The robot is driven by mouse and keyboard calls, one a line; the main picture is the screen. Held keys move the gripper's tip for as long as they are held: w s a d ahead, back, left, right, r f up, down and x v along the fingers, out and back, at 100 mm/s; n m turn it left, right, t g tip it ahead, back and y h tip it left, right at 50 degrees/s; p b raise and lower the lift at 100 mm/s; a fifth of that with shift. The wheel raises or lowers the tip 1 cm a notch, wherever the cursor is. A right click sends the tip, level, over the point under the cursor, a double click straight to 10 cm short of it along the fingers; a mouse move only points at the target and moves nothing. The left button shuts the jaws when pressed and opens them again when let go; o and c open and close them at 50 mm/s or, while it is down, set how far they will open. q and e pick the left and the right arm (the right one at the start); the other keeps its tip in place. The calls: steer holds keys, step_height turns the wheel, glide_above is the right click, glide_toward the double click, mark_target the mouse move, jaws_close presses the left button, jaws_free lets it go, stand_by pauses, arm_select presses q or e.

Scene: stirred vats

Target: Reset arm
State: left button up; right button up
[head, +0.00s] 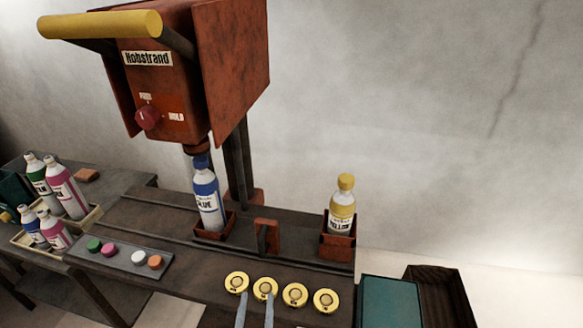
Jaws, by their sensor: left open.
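My left gripper (255,294) shows at the bottom edge as two slim blue-grey fingers, apart with nothing between them. The fingertips overlap the lower edges of two yellow round discs (265,289) in the picture; I cannot tell whether they touch. The rest of this gripper and its arm are cut off by the frame. My right gripper is not in view. The red-brown Hobstrand machine (165,85) stands upper left, with a yellow handle bar (100,25) and a red knob (148,117). A blue-labelled bottle (207,200) stands upright under its head in a red holder.
A yellow-capped bottle (342,210) stands in another red holder at right. A grey strip (120,260) bears several coloured discs. Left, a tray (84,223) holds several bottles. A teal box (390,302) and dark wooden crate (438,292) stand lower right.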

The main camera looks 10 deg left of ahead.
arm_select(q)
steer(key=s+d+f+m+g+h+b, duration=0.15)
steer(key=s+f+g, duration=0.3)
steer(key=f, duration=0.75)
steer(key=s+f+m+g+h+b, duration=0.2)
steer(key=s+f+g+h, duration=0.3)
steer(key=f, duration=0.8)
steer(key=s+a+f+g+y+b, duration=0.1)
steer(key=s+a+f+g+y, duration=0.1)
steer(key=s+f, duration=0.5)
steer(key=s+a+f+g+y+b, duration=0.1)
steer(key=s+a+f+g, duration=0.4)
steer(key=s, duration=1)
step_height(320, 180, down, 2)
steer(key=shift+s+a+f+y+b, duration=0.15)
steer(key=shift+s+a+y+b, duration=0.2)
steer(key=shift+a+y, duration=0.4)
steer(key=shift+w, duration=0.1)
